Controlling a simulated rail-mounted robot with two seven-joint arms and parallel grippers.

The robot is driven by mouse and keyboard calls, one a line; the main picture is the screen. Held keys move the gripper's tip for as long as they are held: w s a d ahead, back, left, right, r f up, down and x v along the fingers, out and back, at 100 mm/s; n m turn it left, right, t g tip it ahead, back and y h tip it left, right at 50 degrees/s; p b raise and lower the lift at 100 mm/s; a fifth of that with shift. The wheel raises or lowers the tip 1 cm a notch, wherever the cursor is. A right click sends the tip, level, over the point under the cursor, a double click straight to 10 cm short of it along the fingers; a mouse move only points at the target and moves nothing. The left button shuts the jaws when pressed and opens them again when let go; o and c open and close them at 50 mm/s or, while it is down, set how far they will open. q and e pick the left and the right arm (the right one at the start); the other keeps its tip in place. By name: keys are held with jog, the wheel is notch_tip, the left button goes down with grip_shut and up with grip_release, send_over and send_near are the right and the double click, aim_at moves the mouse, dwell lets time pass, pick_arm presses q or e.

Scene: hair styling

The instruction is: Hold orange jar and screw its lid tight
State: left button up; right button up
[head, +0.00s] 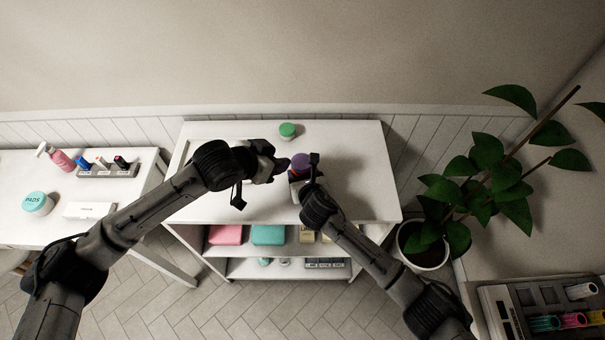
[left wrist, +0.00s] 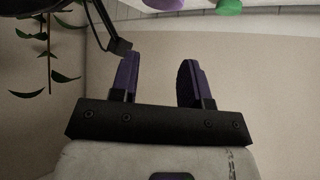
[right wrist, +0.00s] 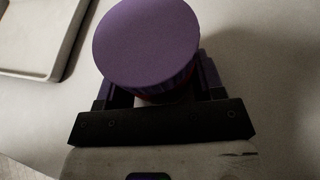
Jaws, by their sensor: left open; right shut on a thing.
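The jar's round purple lid (head: 300,161) shows on the white table, and it fills the upper middle of the right wrist view (right wrist: 148,42). Only a dark reddish sliver of the jar body (right wrist: 172,90) shows under the lid; the rest is hidden. The lid sits on the jar; I cannot tell how tight. My right gripper (head: 304,181) is shut on the jar, below the lid. My left gripper (head: 279,168) is open and empty, just left of the lid. In the left wrist view a purple piece (left wrist: 163,4) shows at the top edge, beyond the open fingers.
A green-lidded jar (head: 287,130) stands at the back of the white table (head: 350,145). A shallow pale tray (right wrist: 38,38) lies on the table's left side. A side table (head: 75,200) with bottles is at left; a potted plant (head: 425,248) stands at right.

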aim_at(302, 161)
pick_arm(q)
jog(key=o, duration=0.3)
jog(key=shift+w, duration=0.25)
jog(key=o, duration=0.4)
jog(key=w+n, duration=0.1)
jog(key=w+d+y, duration=0.1)
jog(key=w+f+n+g+y, duration=0.1)
jog(key=w, duration=0.1)
jog(key=shift+d+n, duration=0.15)
jog(key=shift+n, duration=0.15)
jog(key=w+d+n+g+y, duration=0.1)
jog(key=n+g+y, duration=0.1)
jog(key=w+d+n+g+y, duration=0.2)
jog(key=shift+d+f+n, duration=0.15)
jog(key=shift+n, duration=0.15)
jog(key=shift+s+d+r+n+g+y, duration=0.3)
jog(key=shift+d+n+g, duration=0.1)
jog(key=shift+g, duration=0.15)
jog(key=shift+s+d+r+n+g+y, duration=0.15)
jog(key=shift+s+d+n+g+y, duration=0.2)
jog(key=shift+g, duration=0.2)
jog(key=shift+f, duration=3.9)
